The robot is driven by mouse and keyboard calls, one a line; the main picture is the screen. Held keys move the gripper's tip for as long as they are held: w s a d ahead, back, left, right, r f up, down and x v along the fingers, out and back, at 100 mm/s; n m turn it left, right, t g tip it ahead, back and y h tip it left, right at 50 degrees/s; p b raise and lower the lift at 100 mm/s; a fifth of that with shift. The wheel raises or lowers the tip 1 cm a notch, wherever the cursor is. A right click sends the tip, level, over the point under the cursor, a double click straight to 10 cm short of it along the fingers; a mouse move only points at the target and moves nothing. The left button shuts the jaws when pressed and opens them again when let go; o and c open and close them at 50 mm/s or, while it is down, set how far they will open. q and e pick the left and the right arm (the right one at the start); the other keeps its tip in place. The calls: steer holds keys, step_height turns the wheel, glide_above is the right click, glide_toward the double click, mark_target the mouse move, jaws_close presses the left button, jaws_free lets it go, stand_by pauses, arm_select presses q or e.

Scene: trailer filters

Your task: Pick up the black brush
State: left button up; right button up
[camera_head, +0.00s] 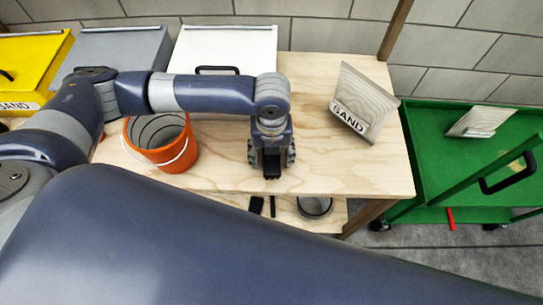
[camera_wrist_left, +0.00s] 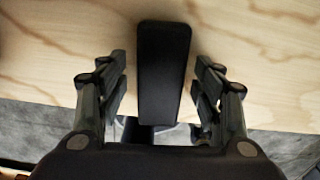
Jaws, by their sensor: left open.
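The black brush (camera_wrist_left: 162,75) shows in the left wrist view as a long dark block on the wooden table, with its near end close to the table's front edge. It lies between the two fingers of my left gripper (camera_wrist_left: 160,92), with a gap on each side. The gripper is open and not closed on it. In the head view my left gripper (camera_head: 272,160) points down at the table's front part and hides most of the brush; a small dark end (camera_head: 272,172) shows below it. My right gripper is not in view.
An orange bucket (camera_head: 160,145) stands left of the gripper. A SAND bag (camera_head: 362,100) stands to the right on the wooden table (camera_head: 320,165). Yellow, grey and white boxes line the back. A green cart (camera_head: 440,150) stands right. A lower shelf holds dark items.

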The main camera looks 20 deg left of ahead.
arm_select(q)
steer(key=shift+c, duration=0.2)
steer(key=c, duration=1.1)
steer(key=shift+c, duration=0.3)
steer(key=shift+r, duration=0.15)
steer(key=shift+r, duration=0.55)
step_height(320, 180, up, 2)
steer(key=shift+r, duration=0.25)
steer(key=d, duration=0.5)
steer(key=d+b, duration=0.1)
steer(key=d, duration=0.4)
steer(key=d+r+b, duration=0.1)
steer(key=d, duration=0.5)
steer(key=shift+w+r, duration=0.1)
steer(key=shift+w, duration=0.05)
